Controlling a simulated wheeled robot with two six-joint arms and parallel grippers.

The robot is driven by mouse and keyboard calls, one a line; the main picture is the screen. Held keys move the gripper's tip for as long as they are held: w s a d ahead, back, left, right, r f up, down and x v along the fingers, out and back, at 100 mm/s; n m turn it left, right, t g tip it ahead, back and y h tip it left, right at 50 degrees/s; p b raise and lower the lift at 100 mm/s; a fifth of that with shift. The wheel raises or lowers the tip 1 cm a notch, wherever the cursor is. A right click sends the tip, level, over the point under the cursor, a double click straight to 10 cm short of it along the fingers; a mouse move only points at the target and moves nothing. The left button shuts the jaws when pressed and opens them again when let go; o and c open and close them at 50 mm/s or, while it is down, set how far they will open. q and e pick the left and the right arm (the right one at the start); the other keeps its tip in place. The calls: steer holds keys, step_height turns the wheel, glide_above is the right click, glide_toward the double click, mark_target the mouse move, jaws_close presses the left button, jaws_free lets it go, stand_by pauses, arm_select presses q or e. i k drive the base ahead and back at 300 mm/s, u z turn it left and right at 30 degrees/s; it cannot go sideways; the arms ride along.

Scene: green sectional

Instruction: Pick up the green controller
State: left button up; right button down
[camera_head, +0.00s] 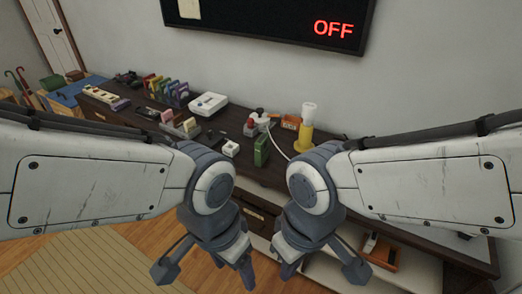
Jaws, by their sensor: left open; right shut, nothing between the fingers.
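An upright green item (262,150) stands on the dark cabinet top (225,125), near its front edge, between my two arms. It is small here and I cannot tell for sure that it is the green controller. Another green object (52,82) lies at the far left end. My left gripper (206,268) is open and empty, pointing down in front of the cabinet. My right gripper (322,266) is shut and empty, also low in front of it. Both are apart from the green items. My forearms hide parts of the cabinet.
A white console (208,104), several coloured cartridges (168,88), a small white block (231,149) and a yellow-and-white bottle (306,128) stand on the cabinet. A white cable runs near the bottle. A wall screen (270,18) reads OFF. An orange-and-white item (380,250) lies on a lower shelf.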

mark_target(262, 146)
steer(key=u, duration=2)
steer(key=i, duration=2.6)
steer(key=z, duration=3.05)
